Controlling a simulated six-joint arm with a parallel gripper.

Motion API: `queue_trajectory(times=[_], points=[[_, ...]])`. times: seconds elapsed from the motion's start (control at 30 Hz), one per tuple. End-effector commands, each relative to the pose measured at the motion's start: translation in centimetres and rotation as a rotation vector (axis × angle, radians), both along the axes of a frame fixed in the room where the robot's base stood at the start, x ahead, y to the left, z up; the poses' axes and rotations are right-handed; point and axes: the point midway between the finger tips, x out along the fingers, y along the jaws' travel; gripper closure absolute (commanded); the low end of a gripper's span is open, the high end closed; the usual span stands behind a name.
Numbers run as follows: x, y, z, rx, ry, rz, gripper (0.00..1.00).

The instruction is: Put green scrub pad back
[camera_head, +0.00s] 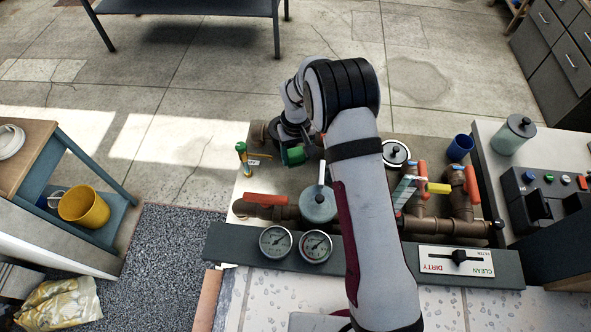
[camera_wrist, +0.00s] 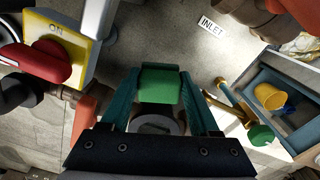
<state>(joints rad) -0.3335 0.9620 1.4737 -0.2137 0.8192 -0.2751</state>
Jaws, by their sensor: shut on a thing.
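The green scrub pad (camera_wrist: 161,84) is a small green block between the two teal fingers of my gripper (camera_wrist: 160,92) in the wrist view. My gripper is shut on it. In the head view the pad (camera_head: 294,155) shows as a green patch beside my wrist, held above the pipework at the back of the pit. The arm hides part of the gripper there. A round grey part with a lighter ring (camera_wrist: 155,124) lies below the pad in the wrist view; I cannot tell whether they touch.
A green-topped brass piece (camera_head: 241,152) stands left of my gripper. A blue cup (camera_head: 460,147) is at right. A yellow bucket (camera_head: 84,207) sits on the left shelf.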

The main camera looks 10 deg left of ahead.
Motion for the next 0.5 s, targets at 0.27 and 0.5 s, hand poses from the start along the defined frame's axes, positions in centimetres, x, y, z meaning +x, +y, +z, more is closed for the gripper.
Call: queue_trajectory(times=[0.27,0.5], points=[[0.0,0.0,-5.0,0.000,0.002,-0.001,0.83],[0.1,0.0,-7.4,0.002,-0.001,-0.002,0.83]])
